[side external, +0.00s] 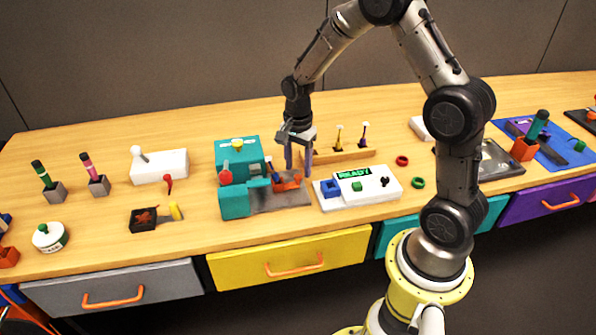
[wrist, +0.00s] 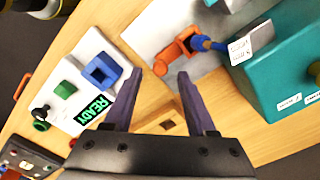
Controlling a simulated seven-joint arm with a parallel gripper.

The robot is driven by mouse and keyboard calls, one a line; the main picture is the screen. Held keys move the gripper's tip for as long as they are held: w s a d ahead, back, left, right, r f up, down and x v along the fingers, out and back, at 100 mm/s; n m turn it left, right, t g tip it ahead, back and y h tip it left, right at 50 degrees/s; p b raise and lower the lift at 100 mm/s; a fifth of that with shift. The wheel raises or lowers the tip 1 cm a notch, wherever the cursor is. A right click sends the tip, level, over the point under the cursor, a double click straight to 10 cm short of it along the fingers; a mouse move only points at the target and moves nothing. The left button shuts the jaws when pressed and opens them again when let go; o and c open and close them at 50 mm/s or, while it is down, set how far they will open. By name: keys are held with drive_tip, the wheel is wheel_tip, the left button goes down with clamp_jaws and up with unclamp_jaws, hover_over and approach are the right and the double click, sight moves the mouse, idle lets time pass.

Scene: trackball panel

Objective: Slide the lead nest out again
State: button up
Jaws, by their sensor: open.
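An orange bracket-like piece (side external: 290,184), which looks like the lead nest, sits on a grey plate (side external: 282,199) beside the teal machine (side external: 238,155). In the wrist view the orange piece (wrist: 176,52) has a blue rod (wrist: 207,44) at its machine-side end, running toward the teal housing (wrist: 285,75). I cannot tell whether they are joined. My gripper (side external: 299,168) is open and empty, pointing down near the orange piece. In the wrist view my gripper (wrist: 160,76) has its fingertips apart, with the orange piece beyond them and nothing between them.
A white panel (side external: 375,190) with a READY display and a blue square socket (side external: 330,188) stands close to the right. A wooden rack (side external: 330,158) with upright pegs is behind. A red knob (side external: 225,177) and teal block (side external: 235,203) flank the plate's left. Coloured rings lie farther right.

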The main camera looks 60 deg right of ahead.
drive_tip(key=shift+f, duration=1.25)
clamp_jaws()
idle(0.5)
